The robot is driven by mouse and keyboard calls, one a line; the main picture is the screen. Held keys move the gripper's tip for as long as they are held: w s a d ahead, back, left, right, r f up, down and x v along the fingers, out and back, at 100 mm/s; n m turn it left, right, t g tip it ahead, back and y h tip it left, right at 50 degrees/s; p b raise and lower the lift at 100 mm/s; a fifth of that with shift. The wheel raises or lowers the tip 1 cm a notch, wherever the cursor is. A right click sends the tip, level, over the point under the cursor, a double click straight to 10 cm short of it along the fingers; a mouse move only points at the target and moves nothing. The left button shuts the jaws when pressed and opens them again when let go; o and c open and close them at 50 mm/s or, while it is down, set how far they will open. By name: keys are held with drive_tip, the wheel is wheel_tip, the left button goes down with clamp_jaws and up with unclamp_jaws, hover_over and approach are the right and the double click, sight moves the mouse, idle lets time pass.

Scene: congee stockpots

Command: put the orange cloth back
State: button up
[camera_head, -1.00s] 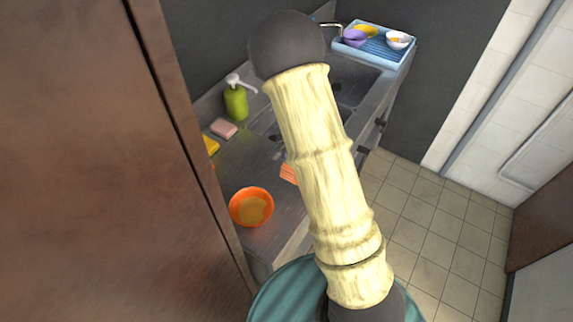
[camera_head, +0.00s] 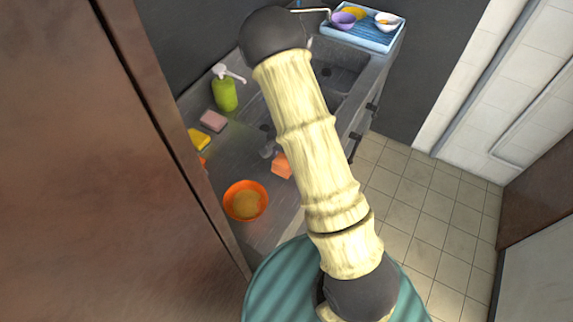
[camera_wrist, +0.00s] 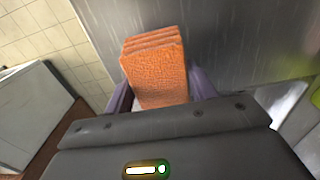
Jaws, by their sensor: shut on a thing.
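The orange cloth (camera_wrist: 155,76) is a folded, textured block in the middle of the wrist view. My gripper (camera_wrist: 161,92) is shut on it, with one purple finger on each side. The far end of the cloth sticks out beyond the fingers. In the head view part of the cloth (camera_head: 282,168) shows at the left edge of my arm, over the metal counter (camera_head: 232,158). My arm hides the rest there. I cannot tell whether the cloth touches the counter.
An orange bowl (camera_head: 245,201) stands left of the cloth. A green soap bottle (camera_head: 226,94), pink sponge (camera_head: 213,121) and yellow item (camera_head: 199,140) line the counter's back. A blue tray (camera_head: 366,38) with bowls lies beyond the sink. A brown panel (camera_head: 90,180) stands close at left.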

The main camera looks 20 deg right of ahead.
drive_tip(key=shift+w+d+f, duration=0.1)
drive_tip(key=shift+f, duration=0.05)
drive_tip(key=f+p, duration=0.1)
drive_tip(key=f, duration=0.3)
drive_tip(key=shift+d, duration=0.2)
drive_tip(key=shift+a, duration=0.3)
drive_tip(key=o, duration=0.9)
drive_tip(key=shift+d, duration=0.1)
drive_tip(key=shift+r, duration=0.1)
drive_tip(key=shift+r, duration=0.25)
wheel_tip(320, 180, up, 11)
drive_tip(key=shift+r+b, duration=0.15)
drive_tip(key=shift+b, duration=0.75)
